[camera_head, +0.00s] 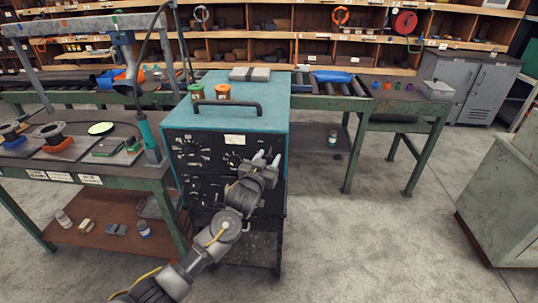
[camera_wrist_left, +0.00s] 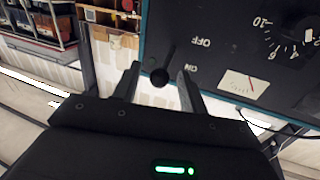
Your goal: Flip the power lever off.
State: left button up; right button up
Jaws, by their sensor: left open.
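The power lever (camera_wrist_left: 161,76) is a thin dark stick with a round black knob on the black front panel of the teal machine (camera_head: 226,108). OFF and ON are printed beside it in the left wrist view, and the knob lies nearer the ON side. My left gripper (camera_head: 267,159) is in front of the panel's right part. In the left wrist view my left gripper (camera_wrist_left: 158,72) is open, and the knob shows between its two fingers; contact cannot be told. The lever is hidden behind the gripper in the head view. My right gripper is out of view.
A green workbench (camera_head: 75,178) with tools stands close on the machine's left. A roller conveyor (camera_head: 325,100) runs behind. A black handle (camera_head: 227,104) and cups sit on the machine top. Dials (camera_head: 188,152) cover the panel's left.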

pick_arm(q)
jog(key=shift+w+d, duration=0.15)
jog(key=shift+w, duration=0.4)
grip_shut()
